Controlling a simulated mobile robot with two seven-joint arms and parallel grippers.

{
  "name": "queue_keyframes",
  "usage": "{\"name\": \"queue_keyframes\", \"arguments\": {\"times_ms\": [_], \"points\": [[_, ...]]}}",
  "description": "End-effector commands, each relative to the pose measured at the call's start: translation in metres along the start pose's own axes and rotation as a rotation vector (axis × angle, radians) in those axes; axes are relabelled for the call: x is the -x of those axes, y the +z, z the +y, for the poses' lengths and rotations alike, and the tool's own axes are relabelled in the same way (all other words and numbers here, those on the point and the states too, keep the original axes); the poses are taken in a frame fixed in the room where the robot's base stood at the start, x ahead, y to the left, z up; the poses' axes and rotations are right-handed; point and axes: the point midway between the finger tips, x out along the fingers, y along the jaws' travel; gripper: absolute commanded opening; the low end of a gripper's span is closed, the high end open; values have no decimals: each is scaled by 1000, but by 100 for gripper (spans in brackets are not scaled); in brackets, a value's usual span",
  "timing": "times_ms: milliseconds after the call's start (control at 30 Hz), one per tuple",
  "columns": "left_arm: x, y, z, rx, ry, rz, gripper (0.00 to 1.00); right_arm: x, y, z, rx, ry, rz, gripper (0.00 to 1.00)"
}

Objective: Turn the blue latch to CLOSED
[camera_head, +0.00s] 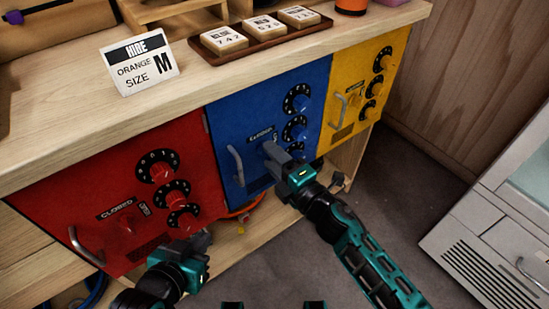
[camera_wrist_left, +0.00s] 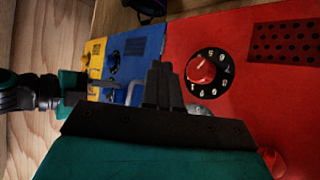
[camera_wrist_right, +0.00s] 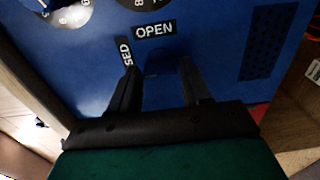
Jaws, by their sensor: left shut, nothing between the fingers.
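The blue door (camera_head: 225,128) has a blue latch (camera_wrist_right: 163,72), seen in the right wrist view just below the OPEN label (camera_wrist_right: 154,31). The CLOSED label (camera_head: 262,135) is partly covered by a finger in the right wrist view. My right gripper (camera_head: 271,152) is at the blue door, with its fingers (camera_wrist_right: 160,85) apart on either side of the latch. I cannot see whether they touch it. In the head view it hides most of the latch. My left gripper (camera_head: 200,240) is shut and empty, low in front of the red door (camera_head: 70,195).
The blue door has a grey handle (camera_head: 236,165) left of my right gripper and black dials (camera_head: 296,128) above right. A yellow door (camera_head: 365,70) is to the right. A sign (camera_head: 138,62) and a tray (camera_head: 265,44) of blocks stand on the worktop. The floor at right is clear before a grey cabinet (camera_head: 500,225).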

Motion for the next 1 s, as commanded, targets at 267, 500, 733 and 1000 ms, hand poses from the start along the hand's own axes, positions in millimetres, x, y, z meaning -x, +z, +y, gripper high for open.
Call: {"name": "queue_keyframes", "arguments": {"times_ms": [267,500,733,1000], "points": [[-1,3,0,1,0,-7,0,0,0,0,-2,0,0,66],[0,2,0,1,-1,-7,0,5,0,0,-4,0,-1,66],[4,-4,0,2,-3,3,0,45,0,0,-3,-4,-1,66],[6,-3,-2,2,-8,-2,0,100,0,0,-4,-3,-1,66]]}}
